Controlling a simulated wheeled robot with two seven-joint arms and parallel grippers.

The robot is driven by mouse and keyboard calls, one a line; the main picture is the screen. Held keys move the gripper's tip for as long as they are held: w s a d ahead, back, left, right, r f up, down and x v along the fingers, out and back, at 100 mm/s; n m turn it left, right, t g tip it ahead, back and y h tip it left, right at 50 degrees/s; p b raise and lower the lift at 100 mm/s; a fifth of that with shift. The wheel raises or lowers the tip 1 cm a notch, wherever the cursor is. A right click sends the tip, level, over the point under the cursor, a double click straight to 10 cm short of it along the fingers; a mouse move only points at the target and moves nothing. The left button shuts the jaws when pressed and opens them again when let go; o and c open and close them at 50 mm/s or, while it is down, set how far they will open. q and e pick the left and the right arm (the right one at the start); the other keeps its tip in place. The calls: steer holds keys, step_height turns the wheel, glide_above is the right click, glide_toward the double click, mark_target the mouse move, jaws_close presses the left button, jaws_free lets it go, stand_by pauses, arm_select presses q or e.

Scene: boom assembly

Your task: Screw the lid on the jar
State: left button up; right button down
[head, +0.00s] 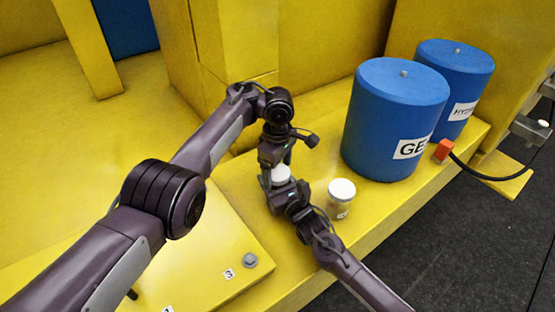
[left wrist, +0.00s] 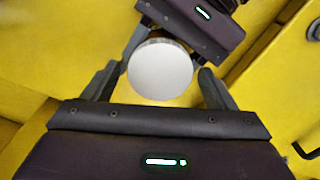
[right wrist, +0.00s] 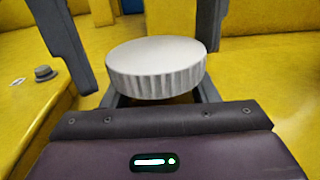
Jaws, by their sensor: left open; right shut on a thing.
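A white lid (head: 281,174) with a ribbed rim shows between my two grippers; it also shows from above in the left wrist view (left wrist: 160,70) and from the side in the right wrist view (right wrist: 156,70). My right gripper (head: 284,184) is shut just below the lid, on the jar, whose body is mostly hidden. My left gripper (head: 277,164) comes down from above and is open, with its fingers on either side of the lid. A gap shows beside at least one finger. I cannot tell how tightly the lid sits on the jar.
Another jar with a white lid (head: 341,191) stands on the yellow ledge (head: 262,236), right of the grippers. Two blue drums (head: 392,125) (head: 462,85) stand behind it. A grey knob (head: 250,261) sits on the yellow surface at front left. An orange block (head: 443,150) has a black cable.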

arm_select(q)
steer(key=c, duration=1)
steer(key=m, duration=0.6)
steer(key=shift+m, duration=0.4)
steer(key=m, duration=0.6)
steer(key=shift+f, duration=0.1)
steer(key=o, duration=1.1)
steer(key=shift+c, duration=0.2)
steer(key=shift+r, duration=2.3)
